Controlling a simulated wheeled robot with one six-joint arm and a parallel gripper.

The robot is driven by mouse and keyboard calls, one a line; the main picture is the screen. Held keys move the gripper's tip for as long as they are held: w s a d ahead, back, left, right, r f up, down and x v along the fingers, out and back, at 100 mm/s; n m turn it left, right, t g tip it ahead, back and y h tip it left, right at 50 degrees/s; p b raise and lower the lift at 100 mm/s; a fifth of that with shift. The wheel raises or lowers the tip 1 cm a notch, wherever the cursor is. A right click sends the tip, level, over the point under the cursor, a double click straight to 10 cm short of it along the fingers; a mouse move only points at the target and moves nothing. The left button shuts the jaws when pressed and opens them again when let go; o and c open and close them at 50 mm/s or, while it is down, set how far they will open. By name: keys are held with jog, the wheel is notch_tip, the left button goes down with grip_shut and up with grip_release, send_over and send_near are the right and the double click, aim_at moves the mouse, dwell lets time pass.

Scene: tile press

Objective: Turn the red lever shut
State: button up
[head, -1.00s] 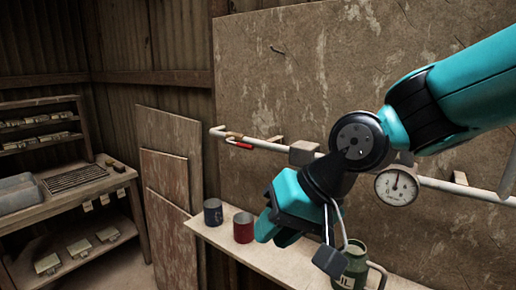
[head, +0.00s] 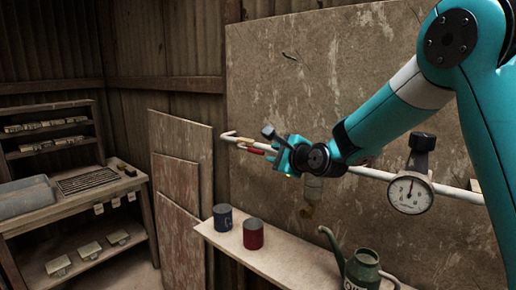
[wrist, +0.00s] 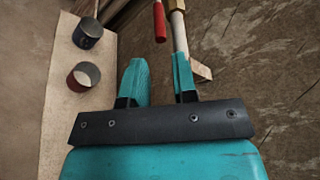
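The red lever (head: 257,151) sits just under the white pipe (head: 455,191) on the wall board and lies roughly along it. In the wrist view the red lever (wrist: 160,24) points toward me beside the pipe, with a brass fitting (wrist: 177,5) at the top edge. My gripper (head: 275,153) is close to the lever's free end, at its right. In the wrist view my gripper (wrist: 158,62) is open, with an empty gap between the fingers. The lever's end shows ahead of this gap. The right finger overlaps the pipe; I cannot tell whether they touch.
Below, a shelf (head: 285,256) carries a blue cup (head: 222,217), a red cup (head: 253,234) and a green can (head: 362,270). A workbench (head: 30,222) stands at left.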

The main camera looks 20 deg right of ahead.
aim_at(261, 153)
jog(key=p+x, duration=0.3)
jog(key=x, duration=0.6)
jog(key=shift+w+a+f, duration=0.1)
jog(key=shift+w+f, duration=0.05)
jog(key=shift+w, duration=0.05)
grip_shut()
